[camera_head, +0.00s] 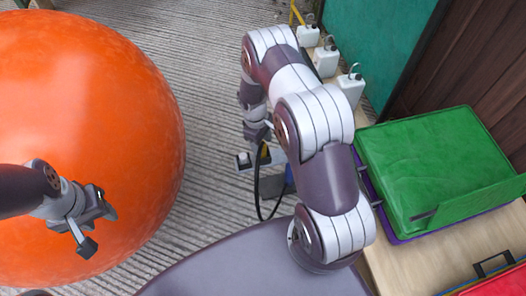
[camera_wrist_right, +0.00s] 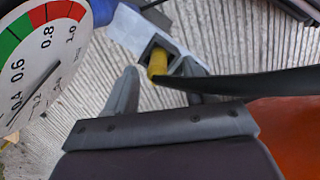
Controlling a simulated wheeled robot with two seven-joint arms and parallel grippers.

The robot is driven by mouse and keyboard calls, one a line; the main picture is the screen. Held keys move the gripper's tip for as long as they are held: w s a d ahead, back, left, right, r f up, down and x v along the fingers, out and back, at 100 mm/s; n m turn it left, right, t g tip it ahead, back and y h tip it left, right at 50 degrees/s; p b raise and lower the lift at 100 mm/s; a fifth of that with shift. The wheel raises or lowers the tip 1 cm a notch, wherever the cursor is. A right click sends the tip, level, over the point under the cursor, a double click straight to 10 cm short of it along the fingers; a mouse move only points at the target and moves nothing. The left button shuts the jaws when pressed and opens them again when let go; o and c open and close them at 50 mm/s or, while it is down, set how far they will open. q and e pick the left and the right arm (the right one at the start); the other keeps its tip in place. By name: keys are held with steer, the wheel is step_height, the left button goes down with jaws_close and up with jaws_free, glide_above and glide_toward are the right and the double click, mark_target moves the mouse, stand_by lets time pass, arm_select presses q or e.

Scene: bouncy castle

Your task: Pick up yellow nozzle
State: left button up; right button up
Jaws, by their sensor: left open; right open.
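The yellow nozzle (camera_wrist_right: 157,62) shows in the right wrist view, seated in a dark square opening on a light grey piece. It lies just beyond and between the fingertips of my right gripper (camera_wrist_right: 158,88), which is open and empty. In the head view my right gripper (camera_head: 258,140) hangs low over the floor beyond my base, and the nozzle is mostly hidden by it there. My left gripper (camera_head: 92,222) is open and empty, in front of the orange ball.
A black hose (camera_wrist_right: 235,84) crosses in front of the right finger. A pressure gauge (camera_wrist_right: 38,65) is close at left in the wrist view. A large orange ball (camera_head: 95,110) fills the left. A green case (camera_head: 430,165) and white bottles (camera_head: 326,62) stand at right.

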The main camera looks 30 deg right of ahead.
mark_target(264, 148)
steer(key=f, duration=0.1)
steer(key=f+b, duration=0.1)
steer(key=f, duration=0.2)
steer(key=shift+d+f, duration=0.1)
steer(key=shift+d, duration=0.2)
steer(key=shift+c, duration=0.6)
arm_select(q)
step_height(264, 148, down, 2)
steer(key=shift+f, duration=0.1)
arm_select(e)
jaws_close()
